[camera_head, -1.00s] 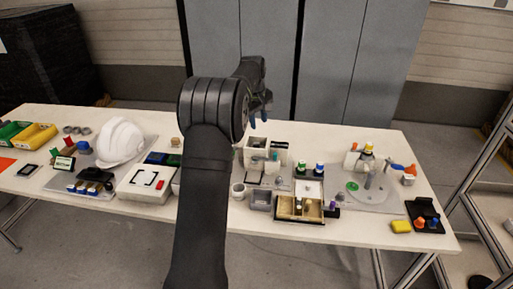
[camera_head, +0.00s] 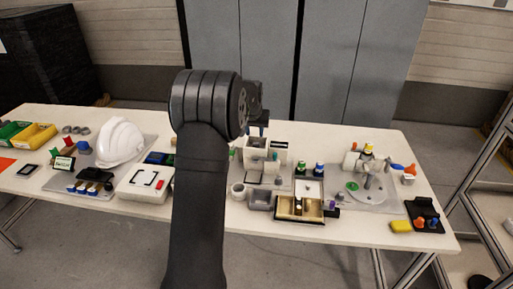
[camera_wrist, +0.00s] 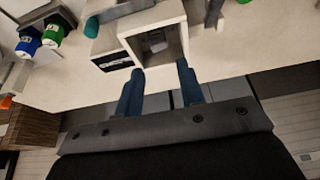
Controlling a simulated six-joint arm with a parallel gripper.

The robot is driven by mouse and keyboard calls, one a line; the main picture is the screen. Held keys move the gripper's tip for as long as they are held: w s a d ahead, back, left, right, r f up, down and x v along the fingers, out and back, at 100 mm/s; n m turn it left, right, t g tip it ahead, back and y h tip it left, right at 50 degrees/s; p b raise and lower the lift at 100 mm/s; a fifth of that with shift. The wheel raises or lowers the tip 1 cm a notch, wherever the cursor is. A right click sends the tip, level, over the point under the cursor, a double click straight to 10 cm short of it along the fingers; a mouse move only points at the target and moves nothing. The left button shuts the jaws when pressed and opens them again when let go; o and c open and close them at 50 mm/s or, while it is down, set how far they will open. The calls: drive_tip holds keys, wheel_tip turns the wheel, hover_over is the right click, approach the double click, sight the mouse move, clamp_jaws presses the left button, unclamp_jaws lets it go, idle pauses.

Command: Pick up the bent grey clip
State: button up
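My gripper (camera_wrist: 160,68) shows two blue fingers, spread apart with nothing between them, in the wrist view. The fingertips are just outside the opening of a beige box (camera_wrist: 183,32). A small pale grey piece (camera_wrist: 157,43) lies inside the box; it may be the bent grey clip, but its shape is not clear. In the head view my gripper (camera_head: 257,131) is just above the beige box (camera_head: 254,151), partly behind my arm. I cannot surely pick out the clip there.
Green and blue capped bottles (camera_head: 319,169) stand right of the box. A two-compartment wooden tray (camera_head: 299,219) and a grey bin (camera_head: 260,207) are in front. A white helmet (camera_head: 120,142) is at left. A grey board (camera_head: 384,204) with several parts is at right.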

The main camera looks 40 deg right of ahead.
sight(256, 143)
drive_tip(key=x, duration=0.9)
drive_tip(key=shift+d+f, duration=0.1)
drive_tip(key=shift+f, duration=0.1)
drive_tip(key=c, duration=0.7)
drive_tip(key=shift+r, duration=0.1)
